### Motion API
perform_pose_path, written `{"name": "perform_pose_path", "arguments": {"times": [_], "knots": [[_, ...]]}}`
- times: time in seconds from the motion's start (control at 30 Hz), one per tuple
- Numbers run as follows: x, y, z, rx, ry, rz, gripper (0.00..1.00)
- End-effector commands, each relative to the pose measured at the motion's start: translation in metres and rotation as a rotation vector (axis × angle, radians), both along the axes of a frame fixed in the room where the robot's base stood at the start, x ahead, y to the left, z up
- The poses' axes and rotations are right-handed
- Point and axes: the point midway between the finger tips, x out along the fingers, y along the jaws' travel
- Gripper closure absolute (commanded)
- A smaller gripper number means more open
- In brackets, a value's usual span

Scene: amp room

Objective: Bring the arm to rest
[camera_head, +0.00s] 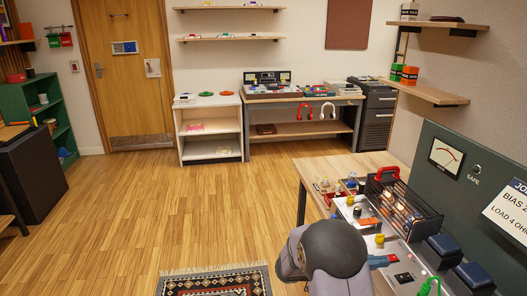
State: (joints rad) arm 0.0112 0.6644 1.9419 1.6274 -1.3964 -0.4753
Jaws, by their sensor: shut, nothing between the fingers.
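My arm (334,250) rises from the bottom edge in front of the workbench, with a rounded dark cap and grey links. I cannot make out my gripper; the arm's own links may hide it. A small blue piece (378,262) shows just right of the arm, and I cannot tell what it belongs to. The workbench (322,171) stands at the right. On it is an amplifier chassis with a red-handled cage (390,177) over glowing tubes. Dark blue blocks (441,248) stand to its right.
A grey panel with a meter (446,156) and a sign (513,208) stands behind the bench. Small colored parts (328,187) lie at its left end. A green cable piece (430,287) is near the front. Wooden floor (190,210) is open to the left, with a patterned rug (214,282).

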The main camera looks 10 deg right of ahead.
Motion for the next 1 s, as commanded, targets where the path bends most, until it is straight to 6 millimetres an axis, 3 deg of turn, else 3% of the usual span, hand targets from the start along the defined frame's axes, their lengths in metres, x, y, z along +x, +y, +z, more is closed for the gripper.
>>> {"name": "perform_pose_path", "arguments": {"times": [0.17,0.27,0.4,0.53,0.67,0.77,0.9,1.0], "knots": [[0.04,0.015,-0.04,0.178,-0.089,0.141,1.0],[0.074,0.038,-0.068,0.31,-0.119,0.288,1.0],[0.106,0.089,-0.114,0.523,-0.084,0.51,1.0],[0.104,0.148,-0.159,0.737,0.027,0.695,1.0],[0.073,0.209,-0.191,0.954,0.193,0.852,1.0],[0.03,0.25,-0.203,1.11,0.358,0.95,1.0],[-0.054,0.288,-0.194,1.291,0.649,1.051,1.0],[-0.119,0.293,-0.171,1.366,0.885,1.096,1.0]]}}
